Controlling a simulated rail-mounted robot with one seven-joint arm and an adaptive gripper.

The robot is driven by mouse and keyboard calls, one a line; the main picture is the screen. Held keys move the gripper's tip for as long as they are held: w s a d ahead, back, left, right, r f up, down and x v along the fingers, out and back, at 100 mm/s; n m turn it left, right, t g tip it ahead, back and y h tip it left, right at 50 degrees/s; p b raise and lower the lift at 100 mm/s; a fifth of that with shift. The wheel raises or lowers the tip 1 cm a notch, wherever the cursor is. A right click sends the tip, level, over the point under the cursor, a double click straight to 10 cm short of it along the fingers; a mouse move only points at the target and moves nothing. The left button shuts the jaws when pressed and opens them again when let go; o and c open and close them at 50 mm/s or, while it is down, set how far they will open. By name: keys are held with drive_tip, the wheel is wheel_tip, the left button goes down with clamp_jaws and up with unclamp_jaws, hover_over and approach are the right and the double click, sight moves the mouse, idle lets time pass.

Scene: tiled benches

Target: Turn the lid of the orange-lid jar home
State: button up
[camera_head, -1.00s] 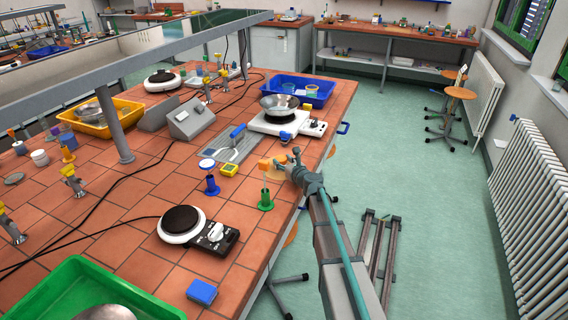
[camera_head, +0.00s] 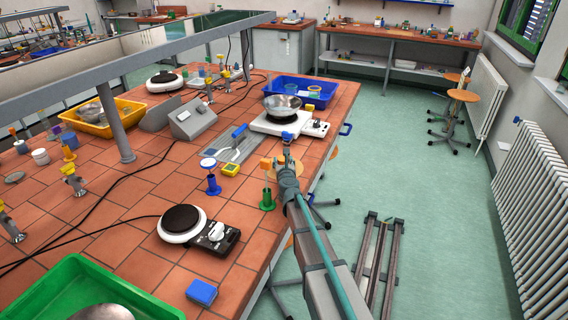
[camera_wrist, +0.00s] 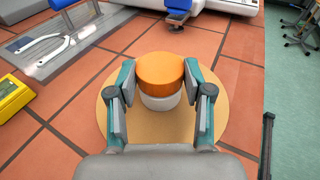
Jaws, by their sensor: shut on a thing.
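The orange-lid jar (camera_wrist: 160,100) has a white body and a flat orange lid (camera_wrist: 160,70), and stands upright on a round tan mat (camera_wrist: 118,135) in the wrist view. The lid sits on top of the body; I cannot tell how tightly. My gripper (camera_wrist: 160,75) is shut on the lid, one finger against each side. In the head view my gripper (camera_head: 286,158) is over the bench's right edge area, and it and my arm largely hide the jar.
A hotplate (camera_head: 283,122) with a metal bowl stands just behind. A green-based stand (camera_head: 267,200) and a blue stand (camera_head: 212,183) are left of my arm. A yellow-framed block (camera_head: 230,169) lies nearby. The bench edge and open floor are to the right.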

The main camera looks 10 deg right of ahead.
drive_tip(key=shift+f, duration=0.1)
drive_tip(key=o, duration=1.9)
drive_tip(key=shift+c, duration=0.2)
drive_tip(key=shift+r, duration=0.2)
drive_tip(key=shift+r+p, duration=2.15)
drive_tip(key=shift+p, duration=0.15)
drive_tip(key=shift+w+d, duration=0.1)
